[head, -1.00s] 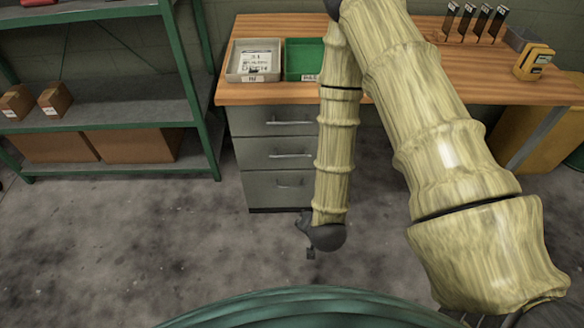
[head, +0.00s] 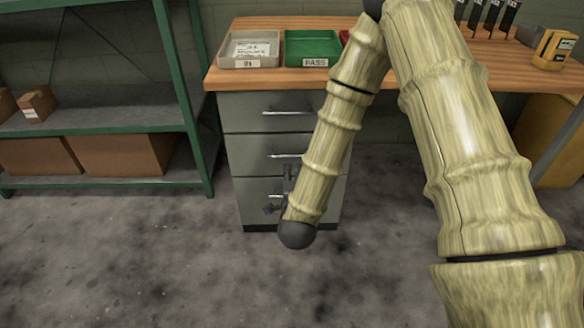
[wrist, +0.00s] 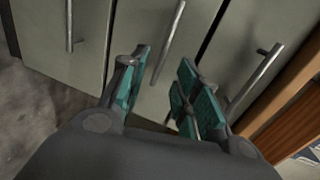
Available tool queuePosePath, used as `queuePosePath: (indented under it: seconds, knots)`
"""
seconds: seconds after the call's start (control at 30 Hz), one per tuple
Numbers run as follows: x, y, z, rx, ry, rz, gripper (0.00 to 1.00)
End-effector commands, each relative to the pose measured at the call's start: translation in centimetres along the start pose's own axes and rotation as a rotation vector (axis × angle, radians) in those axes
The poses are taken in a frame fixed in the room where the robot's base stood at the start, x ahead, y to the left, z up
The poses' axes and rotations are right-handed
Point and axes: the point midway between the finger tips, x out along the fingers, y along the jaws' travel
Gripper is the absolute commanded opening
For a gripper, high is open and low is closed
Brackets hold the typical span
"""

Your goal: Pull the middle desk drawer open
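The middle drawer (head: 243,150) is a grey front in the desk's stack of three, and it looks closed. Its bar handle (head: 286,156) shows in the head view just above my gripper (head: 281,190), which is small and partly hidden by my arm. In the wrist view the drawers are turned sideways, with the desk top at the lower right. There the middle handle (wrist: 169,42) lies ahead, roughly in line with the gap between the fingers of my gripper (wrist: 163,68). The teal-padded fingers are spread, with nothing between them. I cannot tell the exact distance to the handle.
The top drawer handle (head: 287,113) and partly hidden bottom handle (head: 275,195) are close by. The wooden desk top (head: 225,80) overhangs the drawers and bears a grey tray (head: 225,52) and green tray (head: 300,62). A green shelf (head: 195,150) stands left. The floor in front is clear.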

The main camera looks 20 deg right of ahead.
Motion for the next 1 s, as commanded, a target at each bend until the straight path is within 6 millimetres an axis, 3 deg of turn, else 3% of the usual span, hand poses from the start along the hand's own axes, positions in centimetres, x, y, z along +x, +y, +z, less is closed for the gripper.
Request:
queuePosePath:
  seconds: [0.27, 0.7, 1.0]
  knots:
    - [1.5, -0.4, 0.0, 0.035, 0.012, -0.028, 0.32]
    - [8.2, -0.4, -0.1, 0.032, 0.011, -0.028, 0.32]
    - [10.8, -0.6, -0.1, 0.031, 0.01, -0.025, 0.32]
